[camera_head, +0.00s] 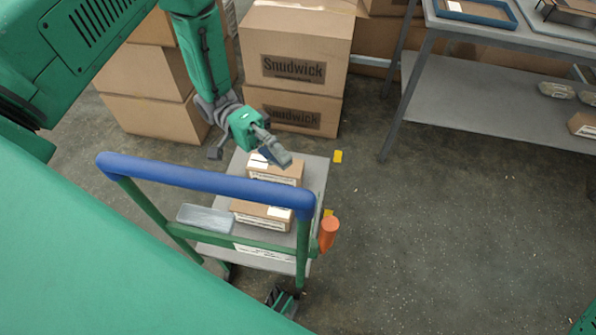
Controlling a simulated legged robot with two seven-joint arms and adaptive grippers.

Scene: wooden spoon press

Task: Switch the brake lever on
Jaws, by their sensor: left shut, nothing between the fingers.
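A cart with a blue push bar (205,184) and green posts stands in front of me. An orange handle (328,233), which looks like the brake lever, stands upright at the right post of the cart. My left gripper (279,155) is shut and empty. It is above the far part of the cart, beyond the blue bar, up and left of the orange handle and apart from it. My right gripper does not show. The lower mount of the handle is partly hidden by the post.
Small cardboard boxes (262,216) and a grey tray (205,218) are on the cart. Stacked large cartons (295,45) stand behind it. A grey metal table (480,100) is at the upper right. The floor right of the cart is clear.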

